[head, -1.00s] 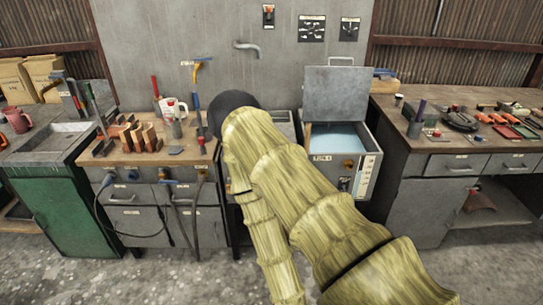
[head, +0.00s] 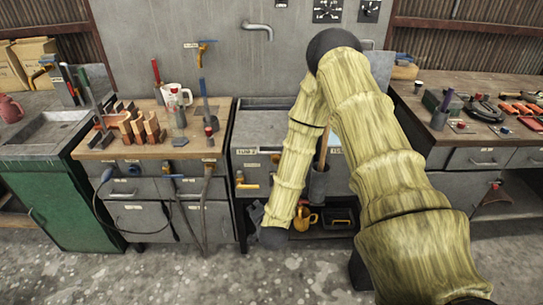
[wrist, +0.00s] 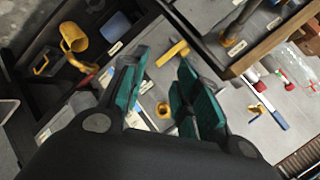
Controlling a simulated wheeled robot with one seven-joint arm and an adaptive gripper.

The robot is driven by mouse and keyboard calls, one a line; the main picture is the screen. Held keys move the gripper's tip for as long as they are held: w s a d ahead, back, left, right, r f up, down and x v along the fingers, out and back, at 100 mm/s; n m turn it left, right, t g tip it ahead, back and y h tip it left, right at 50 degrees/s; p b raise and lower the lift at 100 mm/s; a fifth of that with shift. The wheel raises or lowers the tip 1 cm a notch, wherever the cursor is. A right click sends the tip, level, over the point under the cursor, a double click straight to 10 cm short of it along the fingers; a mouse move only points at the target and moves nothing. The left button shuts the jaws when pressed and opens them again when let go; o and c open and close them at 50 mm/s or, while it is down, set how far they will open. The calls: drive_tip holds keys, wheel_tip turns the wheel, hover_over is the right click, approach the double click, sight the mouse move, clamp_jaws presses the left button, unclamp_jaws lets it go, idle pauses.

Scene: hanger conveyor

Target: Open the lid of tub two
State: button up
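Tub two (head: 247,151) is a grey metal tub left of my arm in the head view, with a label on its front. Its flat grey lid (head: 262,124) is down. A yellow tap (head: 246,183) and a brass knob (head: 275,158) are on its front. My gripper (head: 254,212) hangs low in front of the tub, below the lid. In the wrist view my gripper (wrist: 163,62) has its teal fingers apart with nothing held between them. A yellow lever (wrist: 173,53) shows beyond the fingertips.
A tool bench (head: 150,148) stands left of the tub, and another bench (head: 470,135) stands right. A yellow can (head: 306,219) and a dark tray (head: 340,217) sit on the low shelf. The floor in front is clear.

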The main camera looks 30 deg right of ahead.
sight(273, 153)
drive_tip(key=w+d+r+m+t+h, duration=0.2)
drive_tip(key=w+d+r+m+h, duration=0.3)
drive_tip(key=w+d+r+m, duration=0.45)
drive_tip(key=shift+n, duration=0.55)
drive_tip(key=w+d, duration=0.2)
drive_tip(key=w+d+f+p, duration=0.1)
drive_tip(key=w+d, duration=0.2)
drive_tip(key=w+d+p, duration=0.1)
drive_tip(key=w+d, duration=0.1)
drive_tip(key=d, duration=0.1)
drive_tip(key=shift+w+f, duration=0.15)
drive_tip(key=shift+f, duration=0.05)
drive_tip(key=shift+a, duration=0.1)
clamp_jaws()
